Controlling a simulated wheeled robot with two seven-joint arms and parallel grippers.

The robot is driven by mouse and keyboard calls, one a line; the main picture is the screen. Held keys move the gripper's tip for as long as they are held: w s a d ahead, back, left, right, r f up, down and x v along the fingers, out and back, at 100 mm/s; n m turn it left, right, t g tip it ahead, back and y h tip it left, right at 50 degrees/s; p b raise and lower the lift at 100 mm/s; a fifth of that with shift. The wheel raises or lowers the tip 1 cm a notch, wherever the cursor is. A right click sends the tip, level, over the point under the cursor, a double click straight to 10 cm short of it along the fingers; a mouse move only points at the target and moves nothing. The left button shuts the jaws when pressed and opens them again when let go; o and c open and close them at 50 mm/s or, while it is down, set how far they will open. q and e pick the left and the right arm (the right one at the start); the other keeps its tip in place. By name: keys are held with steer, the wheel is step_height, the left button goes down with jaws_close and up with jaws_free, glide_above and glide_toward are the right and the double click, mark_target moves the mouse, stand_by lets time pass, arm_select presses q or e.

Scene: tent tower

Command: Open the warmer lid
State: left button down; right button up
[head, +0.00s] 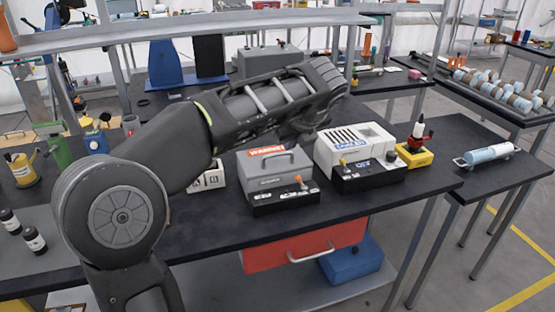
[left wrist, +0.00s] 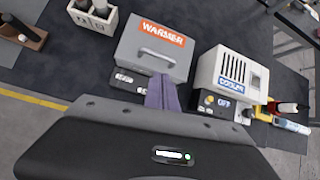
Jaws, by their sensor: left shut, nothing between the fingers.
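The warmer (head: 259,182) is a grey box with an orange WARMER label, a lid with a bar handle (head: 277,161), and a black front panel with an orange-tipped lever. Its lid looks closed. The warmer also shows in the left wrist view (left wrist: 133,52), with its handle (left wrist: 157,56) facing me. My left gripper (left wrist: 163,88) is shut and empty. In that view its fingers overlap the lower right of the warmer's front, and they appear apart from the handle. In the head view my left arm reaches over the table above the warmer. My right gripper is not in view.
A white cooler (head: 353,143) with a black OFF panel stands close to the warmer's right. A small white block holder (head: 207,179) stands to its left. A yellow base with a red-and-black bottle (head: 416,152) is farther right. An overhead shelf (head: 180,32) crosses behind the arm.

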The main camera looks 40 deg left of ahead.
arm_select(q)
steer(key=shift+s+a+f+m+g, duration=0.15)
steer(key=shift+s+m, duration=0.2)
steer(key=shift+m, duration=0.05)
steer(key=shift+s+a+f+m+g, duration=0.1)
steer(key=shift+s+m+g, duration=0.05)
steer(key=shift+s+m, duration=0.2)
steer(key=shift+w, duration=0.1)
glide_toward(274, 166)
steer(key=x, duration=0.5)
steer(key=shift+f, duration=0.1)
